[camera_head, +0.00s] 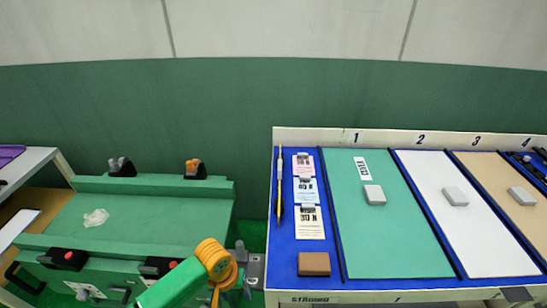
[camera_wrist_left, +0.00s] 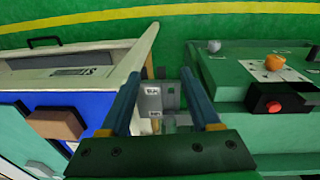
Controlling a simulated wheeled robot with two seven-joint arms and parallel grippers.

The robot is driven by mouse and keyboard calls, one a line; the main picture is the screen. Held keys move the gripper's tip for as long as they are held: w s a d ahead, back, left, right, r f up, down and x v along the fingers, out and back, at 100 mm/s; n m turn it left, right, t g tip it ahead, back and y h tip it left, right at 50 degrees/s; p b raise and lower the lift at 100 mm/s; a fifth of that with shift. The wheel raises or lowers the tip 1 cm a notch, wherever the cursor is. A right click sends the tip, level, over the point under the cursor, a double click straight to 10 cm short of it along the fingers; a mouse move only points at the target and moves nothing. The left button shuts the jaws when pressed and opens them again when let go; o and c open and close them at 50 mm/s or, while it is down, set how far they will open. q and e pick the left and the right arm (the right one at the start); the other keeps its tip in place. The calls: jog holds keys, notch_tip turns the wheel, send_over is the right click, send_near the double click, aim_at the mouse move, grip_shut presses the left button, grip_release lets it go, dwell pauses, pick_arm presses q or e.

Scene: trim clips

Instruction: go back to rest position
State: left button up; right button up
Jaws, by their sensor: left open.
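My left gripper (camera_wrist_left: 160,85) is open in the left wrist view, with its two blue-grey fingers apart and nothing between them. Beyond the fingers, a grey box with labels (camera_wrist_left: 152,98) shows lower down in the gap. In the head view my green and orange left arm comes in at the bottom centre, and part of the left gripper (camera_head: 243,268) shows beside its orange coil. It is between the green fixture (camera_head: 150,215) and the blue board (camera_head: 290,245), apart from the parts on them. My right gripper is not in view.
The green fixture carries black clamps, one with an orange piece (camera_head: 193,167), and a clear crumpled item (camera_head: 96,217). The blue board holds numbered coloured panels with grey blocks (camera_head: 374,194), label cards (camera_head: 308,205), a yellow pencil (camera_head: 280,185) and a brown block (camera_head: 314,264).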

pick_arm(q)
jog(key=s+a+f+t, duration=0.1)
jog(key=s+a+f, duration=0.25)
jog(key=f, duration=0.45)
jog(key=s+a+f, duration=0.2)
jog(key=s+f, duration=0.2)
jog(key=f, duration=0.4)
jog(key=s+a+f+m, duration=0.1)
jog(key=s+a+f, duration=0.1)
jog(key=s, duration=0.7)
jog(key=s+a+f+m, duration=0.1)
jog(key=s+f, duration=0.4)
jog(key=s, duration=0.5)
jog(key=shift+a+g+y, duration=0.3)
jog(key=shift+a+y, duration=0.1)
jog(key=shift+a, duration=0.05)
